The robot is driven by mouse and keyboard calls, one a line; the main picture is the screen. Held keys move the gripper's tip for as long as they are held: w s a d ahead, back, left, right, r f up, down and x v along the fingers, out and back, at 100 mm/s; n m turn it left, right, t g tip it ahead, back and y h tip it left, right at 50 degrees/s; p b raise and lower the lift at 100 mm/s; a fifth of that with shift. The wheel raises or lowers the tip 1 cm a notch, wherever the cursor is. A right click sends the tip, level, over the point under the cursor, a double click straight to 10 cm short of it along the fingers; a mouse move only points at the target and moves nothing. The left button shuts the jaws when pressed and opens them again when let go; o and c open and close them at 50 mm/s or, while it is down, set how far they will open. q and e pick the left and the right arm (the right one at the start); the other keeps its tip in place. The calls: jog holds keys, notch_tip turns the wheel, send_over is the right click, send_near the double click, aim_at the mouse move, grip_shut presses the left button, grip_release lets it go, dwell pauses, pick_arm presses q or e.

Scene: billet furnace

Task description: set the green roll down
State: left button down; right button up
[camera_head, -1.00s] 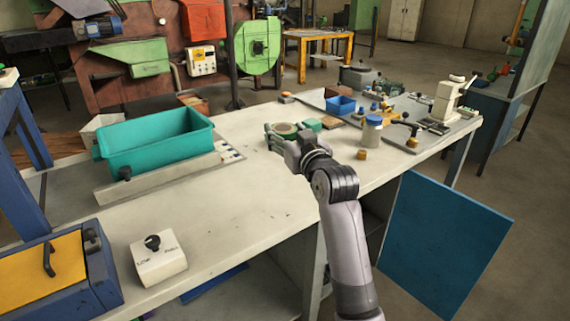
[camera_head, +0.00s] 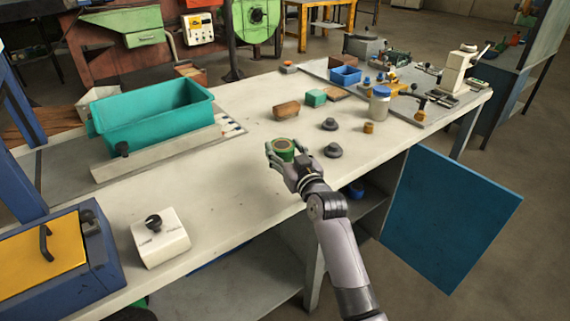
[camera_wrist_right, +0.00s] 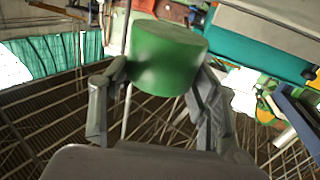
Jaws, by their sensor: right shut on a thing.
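In the right wrist view the green roll (camera_wrist_right: 167,57) sits between the two fingers (camera_wrist_right: 160,95). Whether its underside touches the bench cannot be told. My left gripper is not in view.
A teal bin (camera_head: 150,132) stands left on the bench. A brown block (camera_head: 286,110), a green block (camera_head: 316,98) and two dark knobbed pieces (camera_head: 333,150) lie near the roll. A jar (camera_head: 380,104) stands to the right.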

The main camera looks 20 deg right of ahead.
jog(key=shift+f, duration=2.2)
jog(key=o, duration=1.2)
jog(key=shift+f, duration=0.15)
jog(key=s, duration=0.4)
jog(key=s+d, duration=0.1)
jog(key=s, duration=0.7)
jog(key=shift+d, duration=0.2)
